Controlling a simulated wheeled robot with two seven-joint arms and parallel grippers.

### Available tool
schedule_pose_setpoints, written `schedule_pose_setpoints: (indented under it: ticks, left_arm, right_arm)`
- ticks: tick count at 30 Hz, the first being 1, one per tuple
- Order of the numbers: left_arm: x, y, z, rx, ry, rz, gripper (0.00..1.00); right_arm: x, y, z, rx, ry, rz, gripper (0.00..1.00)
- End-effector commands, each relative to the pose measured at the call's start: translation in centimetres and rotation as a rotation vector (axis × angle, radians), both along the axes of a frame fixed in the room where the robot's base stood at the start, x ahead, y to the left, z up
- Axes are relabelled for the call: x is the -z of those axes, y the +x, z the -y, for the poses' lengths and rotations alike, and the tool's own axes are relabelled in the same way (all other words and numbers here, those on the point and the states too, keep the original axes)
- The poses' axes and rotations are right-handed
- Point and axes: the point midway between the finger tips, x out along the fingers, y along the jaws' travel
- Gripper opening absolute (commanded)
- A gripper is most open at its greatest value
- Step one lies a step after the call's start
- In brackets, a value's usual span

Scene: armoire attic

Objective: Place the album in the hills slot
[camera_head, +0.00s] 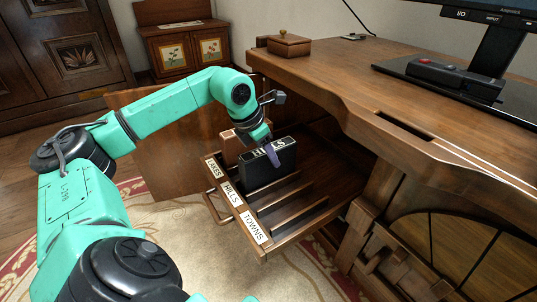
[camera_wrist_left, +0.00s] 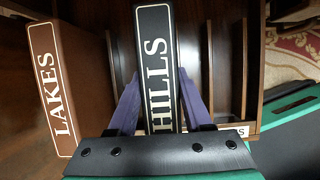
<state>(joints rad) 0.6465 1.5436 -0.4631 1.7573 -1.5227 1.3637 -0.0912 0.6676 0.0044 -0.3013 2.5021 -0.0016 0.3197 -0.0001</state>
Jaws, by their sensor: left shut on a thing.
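The black album marked HILLS (camera_head: 270,168) stands upright at the open drawer, lined up roughly with the HILLS label (camera_head: 231,194) on the drawer front. Its spine (camera_wrist_left: 157,60) faces up in the left wrist view. My left gripper (camera_head: 271,152) is shut on it, with purple fingers on both sides of the spine. The album's lower part is hidden behind the drawer front and dividers, so I cannot tell whether it rests on the drawer bottom. My right gripper is not in view.
A brown LAKES album (camera_wrist_left: 55,90) stands left of the black one. The slots by the TOWNS label (camera_head: 254,225) look empty, with wooden dividers (camera_head: 290,208) between. The desk (camera_head: 400,105) overhangs the drawer's right side. A wooden box (camera_head: 289,45) sits on the desk.

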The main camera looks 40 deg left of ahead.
Motion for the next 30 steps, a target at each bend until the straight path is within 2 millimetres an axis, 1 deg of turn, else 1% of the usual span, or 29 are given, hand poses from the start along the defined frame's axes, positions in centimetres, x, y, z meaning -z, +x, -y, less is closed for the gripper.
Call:
schedule_pose_setpoints:
  ticks: [1,2,3,11,14,17,19,20,21,24,27,30]
  left_arm:
    - [0.2,0.0,0.0,0.000,0.000,0.000,0.54]
    - [0.1,0.0,0.0,0.000,0.000,0.000,0.65]
    - [0.1,0.0,0.0,0.000,0.000,0.000,0.80]
    - [0.1,0.0,0.0,0.000,0.000,0.000,0.80]
    - [-0.5,0.0,0.0,0.000,0.000,0.001,0.80]
    - [-2.0,-0.5,-0.3,-0.002,0.004,0.001,0.80]
    - [-3.7,-1.2,-0.5,-0.002,0.006,0.001,0.80]
    - [-4.5,-1.5,-0.6,-0.003,0.006,0.002,0.80]
    - [-5.6,-1.9,-0.7,-0.004,0.006,0.002,0.80]
    - [-8.2,-2.9,-1.0,-0.004,0.006,0.003,0.80]
    - [-10.1,-3.7,-1.2,-0.001,0.002,0.002,0.80]
    - [-11.1,-4.2,-1.3,0.000,0.001,0.000,0.80]
  right_arm:
    - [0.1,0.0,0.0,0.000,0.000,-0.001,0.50]
    - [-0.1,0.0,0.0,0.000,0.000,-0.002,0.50]
    - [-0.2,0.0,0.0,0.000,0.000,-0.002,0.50]
    - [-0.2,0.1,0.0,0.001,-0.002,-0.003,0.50]
    - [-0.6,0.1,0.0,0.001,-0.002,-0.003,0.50]
    - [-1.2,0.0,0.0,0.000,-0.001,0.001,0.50]
    - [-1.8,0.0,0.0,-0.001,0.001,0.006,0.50]
    - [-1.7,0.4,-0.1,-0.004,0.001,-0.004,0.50]
    - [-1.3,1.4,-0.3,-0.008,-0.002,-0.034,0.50]
    - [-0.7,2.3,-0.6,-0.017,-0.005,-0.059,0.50]
    - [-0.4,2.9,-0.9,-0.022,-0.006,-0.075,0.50]
    - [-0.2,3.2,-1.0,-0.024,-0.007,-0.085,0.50]
